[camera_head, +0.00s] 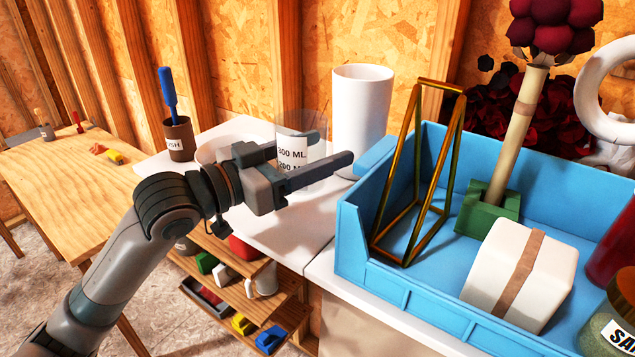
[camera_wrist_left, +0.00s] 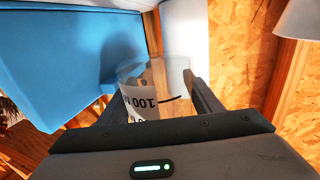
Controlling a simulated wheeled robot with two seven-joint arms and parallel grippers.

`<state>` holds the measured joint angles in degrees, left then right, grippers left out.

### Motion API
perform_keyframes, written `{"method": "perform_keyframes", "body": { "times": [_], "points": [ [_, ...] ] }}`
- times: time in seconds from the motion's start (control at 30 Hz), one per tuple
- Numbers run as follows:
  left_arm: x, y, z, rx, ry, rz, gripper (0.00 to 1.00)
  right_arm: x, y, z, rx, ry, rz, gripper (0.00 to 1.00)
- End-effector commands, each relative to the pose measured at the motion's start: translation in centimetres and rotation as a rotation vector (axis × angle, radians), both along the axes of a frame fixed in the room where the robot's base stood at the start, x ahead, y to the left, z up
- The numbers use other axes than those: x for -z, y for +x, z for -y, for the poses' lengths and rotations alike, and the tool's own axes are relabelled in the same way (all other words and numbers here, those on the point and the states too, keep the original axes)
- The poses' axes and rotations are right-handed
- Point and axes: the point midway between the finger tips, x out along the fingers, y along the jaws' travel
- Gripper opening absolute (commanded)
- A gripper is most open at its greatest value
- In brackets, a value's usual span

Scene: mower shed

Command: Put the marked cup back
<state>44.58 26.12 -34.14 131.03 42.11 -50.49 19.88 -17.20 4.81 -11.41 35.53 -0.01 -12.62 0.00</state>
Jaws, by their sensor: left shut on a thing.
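The marked cup (camera_head: 294,152) is clear, with a white band reading 300 ML and 200 ML. My left gripper (camera_head: 333,148) is shut on it, one finger in front and one behind. The cup looks upright in the head view, over the white tabletop; I cannot tell whether its base touches. In the left wrist view the cup (camera_wrist_left: 150,98) sits between the two fingers of my left gripper (camera_wrist_left: 157,85), its band partly readable. My right gripper is not in view.
A white cylinder (camera_head: 362,98) stands just behind the cup. A blue tray (camera_head: 395,290) to the right holds a brass frame (camera_head: 448,145), a white block (camera_head: 492,262) and jars. A brown pot (camera_head: 180,140) with a blue-handled brush and a white bowl (camera_head: 222,148) are left.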

Motion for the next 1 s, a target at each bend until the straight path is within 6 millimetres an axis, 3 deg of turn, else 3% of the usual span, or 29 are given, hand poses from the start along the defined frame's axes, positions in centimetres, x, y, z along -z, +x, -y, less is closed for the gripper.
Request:
{"method": "perform_keyframes", "body": {
  "times": [0.2,0.67,1.0],
  "points": [
    [2.7,0.1,0.0,-0.001,0.002,-0.003,0.32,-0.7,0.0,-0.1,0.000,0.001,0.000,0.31],
    [3.3,0.1,0.0,-0.001,0.001,-0.001,0.32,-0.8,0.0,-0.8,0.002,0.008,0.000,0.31],
    [6.8,0.1,0.0,-0.001,0.000,-0.003,0.32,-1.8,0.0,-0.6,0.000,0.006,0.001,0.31]
  ]
}}
